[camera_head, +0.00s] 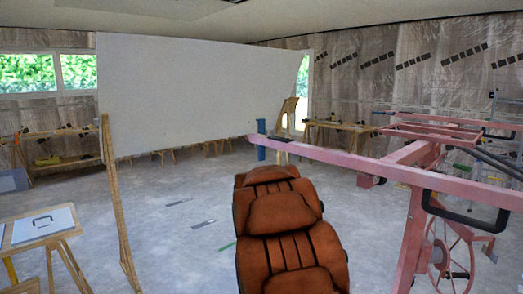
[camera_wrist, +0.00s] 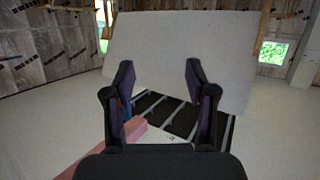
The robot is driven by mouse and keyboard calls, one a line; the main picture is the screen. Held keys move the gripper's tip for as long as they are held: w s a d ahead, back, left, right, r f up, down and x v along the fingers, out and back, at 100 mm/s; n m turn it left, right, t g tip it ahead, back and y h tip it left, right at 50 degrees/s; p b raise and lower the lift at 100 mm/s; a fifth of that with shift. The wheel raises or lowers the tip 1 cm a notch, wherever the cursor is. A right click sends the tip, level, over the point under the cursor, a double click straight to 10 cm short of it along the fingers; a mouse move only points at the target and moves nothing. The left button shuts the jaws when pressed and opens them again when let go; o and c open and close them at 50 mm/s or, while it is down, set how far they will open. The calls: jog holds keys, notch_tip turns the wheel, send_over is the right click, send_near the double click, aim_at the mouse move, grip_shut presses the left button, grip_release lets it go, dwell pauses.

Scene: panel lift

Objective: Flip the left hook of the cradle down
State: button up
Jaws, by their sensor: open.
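The pink cradle of the panel lift shows in the head view; its long bar (camera_head: 340,158) reaches left to a blue upright piece (camera_head: 261,140), which looks like the left hook. In the wrist view a pink bar (camera_wrist: 112,150) enters at the lower left. A small blue part (camera_wrist: 128,112) shows beside the left finger, partly hidden by it. My gripper (camera_wrist: 159,72) is open, with nothing visible between its fingers. I cannot tell whether it touches the blue part. I cannot make out my gripper in the head view.
A large white panel (camera_head: 190,95) leans at the back left, against a wooden support (camera_head: 116,200). The lift's pink post (camera_head: 411,235) and wheel (camera_head: 450,250) stand at the right. A small wooden table (camera_head: 40,228) is at the left. Grey floor between is mostly clear.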

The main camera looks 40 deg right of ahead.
aim_at(263, 152)
jog(key=w+d+r+n+t+y, duration=0.1)
jog(key=d+r+t, duration=0.1)
jog(key=d, duration=0.1)
jog(key=d+r+n+t+y+p, duration=0.1)
jog(key=d+r+t, duration=0.1)
jog(key=d+t, duration=0.1)
jog(key=w+d+r+t, duration=0.1)
jog(key=d+r+t, duration=0.1)
jog(key=d, duration=0.3)
jog(key=shift+w+n+y, duration=0.35)
jog(key=shift+n+y, duration=0.05)
jog(key=s+n+t+y, duration=0.1)
jog(key=s+d+t+y+p, duration=0.1)
jog(key=y, duration=0.1)
jog(key=shift+s+d+n, duration=0.1)
jog(key=shift+d+n, duration=0.15)
jog(key=shift+n, duration=0.15)
jog(key=shift+n+t+y, duration=0.5)
jog(key=shift+t+y, duration=0.1)
jog(key=shift+y, duration=0.3)
jog(key=p+x, duration=0.1)
jog(key=x, duration=0.1)
jog(key=p+x, duration=0.1)
jog(key=x, duration=0.1)
jog(key=shift+r, duration=0.45)
jog(key=shift+w+p, duration=0.3)
jog(key=shift+w, duration=0.2)
jog(key=shift+w+r, duration=0.3)
jog(key=shift+w, duration=0.35)
jog(key=shift+c, duration=0.2)
